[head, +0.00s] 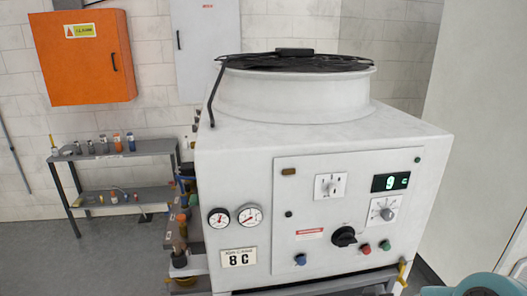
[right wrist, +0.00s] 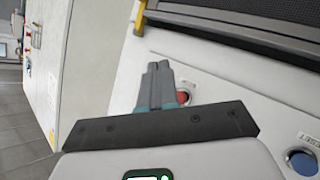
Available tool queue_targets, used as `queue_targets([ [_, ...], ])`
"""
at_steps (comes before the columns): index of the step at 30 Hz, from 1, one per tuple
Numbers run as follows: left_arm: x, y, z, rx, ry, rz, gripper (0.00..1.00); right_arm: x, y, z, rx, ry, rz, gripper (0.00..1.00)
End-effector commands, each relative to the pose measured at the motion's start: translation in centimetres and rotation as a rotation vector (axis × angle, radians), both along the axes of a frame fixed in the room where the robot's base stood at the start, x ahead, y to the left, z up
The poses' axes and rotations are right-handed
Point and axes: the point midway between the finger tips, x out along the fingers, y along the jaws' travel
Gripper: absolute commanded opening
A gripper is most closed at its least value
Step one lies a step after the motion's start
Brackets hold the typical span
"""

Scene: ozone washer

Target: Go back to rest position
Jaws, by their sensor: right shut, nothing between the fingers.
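The white ozone washer (head: 320,170) fills the middle and right of the head view. Its front panel has a green display (head: 390,181) reading 9, a black rotary knob (head: 344,236), a blue button (head: 300,259), a red button (head: 366,248) and a green button (head: 385,245). In the right wrist view my right gripper (right wrist: 158,85) is shut, its grey fingers together and empty. It shows in front of a pale panel beside a red button (right wrist: 183,97); contact cannot be told. Only a teal and dark part of my right arm shows at the head view's bottom right corner. My left gripper is out of view.
An orange wall cabinet (head: 85,57) hangs at the upper left. A grey shelf (head: 118,150) with small bottles stands below it. Open floor lies at the lower left. In the right wrist view a blue button (right wrist: 303,163) and a yellow bracket (right wrist: 140,18) flank the gripper.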

Motion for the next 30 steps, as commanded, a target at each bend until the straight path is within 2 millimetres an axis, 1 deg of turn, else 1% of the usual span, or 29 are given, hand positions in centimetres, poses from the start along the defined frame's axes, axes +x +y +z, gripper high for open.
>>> queue_targets([
  [1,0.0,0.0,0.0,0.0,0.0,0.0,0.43,-1.0,1.3,-3.3,0.012,0.077,0.051,0.0],
  [2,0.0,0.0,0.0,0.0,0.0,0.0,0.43,-1.6,2.3,-5.2,0.036,0.118,0.091,0.0],
  [3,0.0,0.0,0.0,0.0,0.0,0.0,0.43,-2.6,3.9,-7.8,0.081,0.175,0.147,0.0],
  [4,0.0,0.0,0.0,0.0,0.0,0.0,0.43,-3.5,5.3,-9.7,0.131,0.217,0.189,0.0],
  [5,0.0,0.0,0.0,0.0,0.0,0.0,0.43,-4.6,6.8,-11.6,0.184,0.258,0.228,0.0],
  [6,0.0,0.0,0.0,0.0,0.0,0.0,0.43,-6.2,8.7,-13.9,0.265,0.313,0.27,0.0],
  [8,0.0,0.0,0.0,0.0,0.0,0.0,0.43,-9.2,11.7,-16.8,0.398,0.403,0.321,0.0],
  [9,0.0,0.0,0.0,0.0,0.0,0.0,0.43,-11.4,13.6,-18.4,0.49,0.466,0.347,0.0],
  [11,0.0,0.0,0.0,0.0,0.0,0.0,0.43,-14.9,16.3,-20.3,0.625,0.564,0.364,0.0],
  [12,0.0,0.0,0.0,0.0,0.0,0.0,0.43,-17.2,17.8,-21.1,0.708,0.631,0.366,0.0],
  [15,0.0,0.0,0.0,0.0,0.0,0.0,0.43,-22.3,20.8,-21.8,0.897,0.785,0.329,0.0],
  [16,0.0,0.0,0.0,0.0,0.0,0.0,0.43,-23.6,21.4,-21.7,0.941,0.825,0.309,0.0],
  [18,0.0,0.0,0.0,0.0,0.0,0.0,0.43,-25.2,22.1,-21.6,1.016,0.88,0.247,0.0],
  [22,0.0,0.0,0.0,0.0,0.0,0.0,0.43,-26.1,22.3,-21.5,1.077,0.906,0.157,0.0],
  [30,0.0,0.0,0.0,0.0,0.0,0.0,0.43,-25.9,22.3,-21.5,1.083,0.897,0.143,0.0],
])
